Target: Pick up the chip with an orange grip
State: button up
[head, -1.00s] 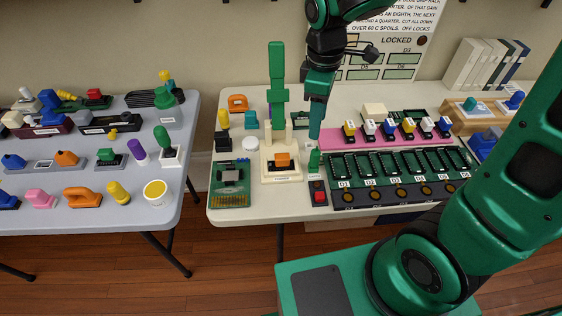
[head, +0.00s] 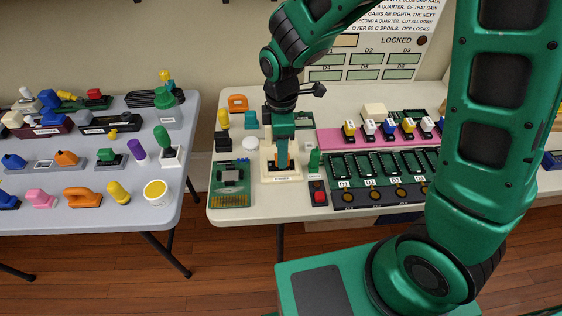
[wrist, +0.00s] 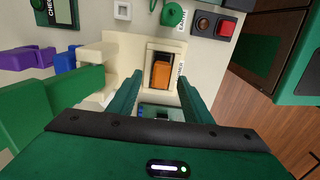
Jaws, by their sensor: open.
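The chip with an orange grip (wrist: 160,72) sits in a dark slot of the cream-coloured device (wrist: 110,55). In the head view this device (head: 268,172) stands near the front of the right table, and my arm hides most of the chip. My gripper (wrist: 160,84) is open and empty, pointing down over the device. In the wrist view its two fingers stand on either side of the orange grip, with gaps visible. Whether the fingertips are down to the grip's height I cannot tell. In the head view my gripper (head: 282,164) is at the device.
A green circuit board (head: 230,190) lies left of the device. A red button box (head: 319,194) and a dark socket board (head: 375,192) are to its right. Several coloured chips stand on a pink strip (head: 330,139). In the wrist view a green lever (wrist: 35,112) is close on the left.

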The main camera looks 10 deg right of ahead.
jog(key=shift+f, duration=1.7)
grip_shut()
jog(key=shift+r, duration=0.15)
notch_tip(320, 180, up, 4)
jog(key=shift+r, duration=0.1)
jog(key=s+a+r, duration=0.6)
jog(key=s+a, duration=0.2)
jog(key=shift+a+r, duration=0.3)
